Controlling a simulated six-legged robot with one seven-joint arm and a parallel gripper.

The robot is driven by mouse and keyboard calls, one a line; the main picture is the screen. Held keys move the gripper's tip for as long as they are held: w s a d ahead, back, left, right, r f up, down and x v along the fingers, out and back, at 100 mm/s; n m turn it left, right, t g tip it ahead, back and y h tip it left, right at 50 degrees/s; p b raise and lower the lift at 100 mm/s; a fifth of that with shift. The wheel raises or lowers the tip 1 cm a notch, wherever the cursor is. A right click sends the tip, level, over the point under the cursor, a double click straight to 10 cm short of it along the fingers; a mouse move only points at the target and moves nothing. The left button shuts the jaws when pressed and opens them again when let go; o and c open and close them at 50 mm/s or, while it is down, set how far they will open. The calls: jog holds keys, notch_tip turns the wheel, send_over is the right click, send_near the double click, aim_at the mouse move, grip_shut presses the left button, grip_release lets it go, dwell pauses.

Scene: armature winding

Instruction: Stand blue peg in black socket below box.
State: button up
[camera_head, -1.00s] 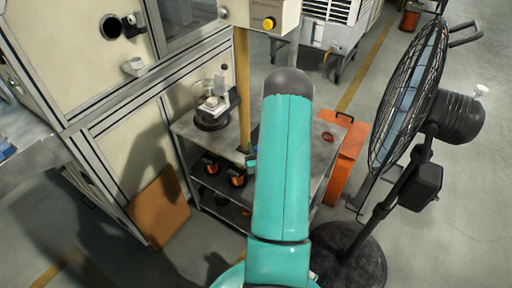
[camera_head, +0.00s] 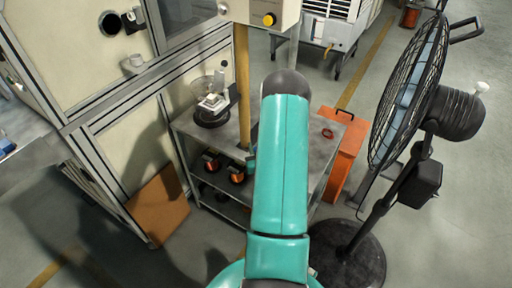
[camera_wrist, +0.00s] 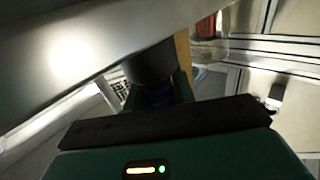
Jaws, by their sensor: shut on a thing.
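In the wrist view, my gripper (camera_wrist: 158,90) has its green fingers closed around a dark blue piece, which I take to be the blue peg (camera_wrist: 156,97). Only a small, shaded part of the peg shows. A black round part (camera_wrist: 150,65), likely the black socket, shows just beyond the fingers, against a large grey surface. I cannot tell whether peg and socket touch. In the head view, the box (camera_head: 262,14) with a yellow button is at the top centre. My teal arm hides most of the gripper, the peg and the socket there.
A grey bench (camera_head: 310,150) stands behind my arm, with spools (camera_head: 236,174) on its lower shelf. A yellow-brown post (camera_head: 243,90) rises from it. A black fan (camera_head: 408,100) stands at right. An orange case (camera_head: 346,150) sits beside the bench.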

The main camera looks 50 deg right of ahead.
jog(key=o, duration=0.9)
jog(key=shift+o, duration=0.2)
jog(key=v, duration=1.4)
jog(key=shift+w, duration=0.1)
